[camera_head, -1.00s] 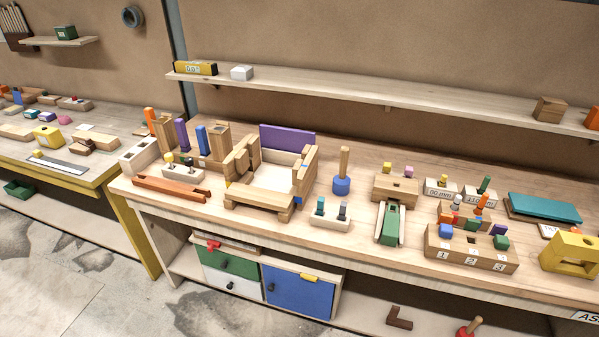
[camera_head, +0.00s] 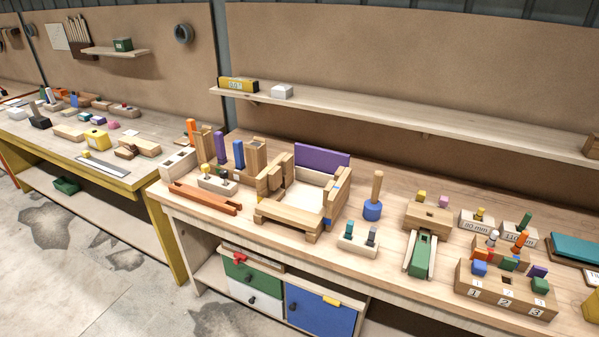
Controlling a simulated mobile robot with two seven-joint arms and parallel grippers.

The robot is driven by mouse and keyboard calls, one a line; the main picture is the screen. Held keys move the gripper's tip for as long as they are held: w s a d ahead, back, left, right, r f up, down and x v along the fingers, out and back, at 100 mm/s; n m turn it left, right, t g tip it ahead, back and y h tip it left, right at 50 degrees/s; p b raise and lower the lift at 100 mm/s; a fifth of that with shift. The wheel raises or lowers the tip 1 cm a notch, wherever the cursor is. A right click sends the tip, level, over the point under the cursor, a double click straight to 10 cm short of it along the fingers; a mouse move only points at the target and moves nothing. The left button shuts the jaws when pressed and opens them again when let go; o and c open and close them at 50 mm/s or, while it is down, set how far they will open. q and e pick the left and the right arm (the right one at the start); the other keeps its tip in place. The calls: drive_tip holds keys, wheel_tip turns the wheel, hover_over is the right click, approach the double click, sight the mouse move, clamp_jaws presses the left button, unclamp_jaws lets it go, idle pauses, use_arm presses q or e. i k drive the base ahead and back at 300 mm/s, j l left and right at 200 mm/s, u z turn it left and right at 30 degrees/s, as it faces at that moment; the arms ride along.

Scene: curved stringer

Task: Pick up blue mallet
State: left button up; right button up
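The blue mallet (camera_head: 373,209) stands head down on the wooden workbench, with its blue head on the bench top and its light wooden handle pointing up. It is to the right of the wooden frame with the purple back panel and is not touching anything else that I can see. Neither of my grippers shows in the head view.
The wooden frame (camera_head: 296,215) stands left of the mallet. A long shelf (camera_head: 420,120) runs above the workbench (camera_head: 330,260).

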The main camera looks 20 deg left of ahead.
sight(373, 207)
drive_tip(key=i+j, duration=0.15)
drive_tip(key=j, duration=0.2)
drive_tip(key=i+j+z, duration=0.15)
drive_tip(key=j, duration=0.2)
drive_tip(key=i+j, duration=0.2)
drive_tip(key=j, duration=0.15)
drive_tip(key=i+j+z, duration=0.15)
drive_tip(key=j, duration=0.25)
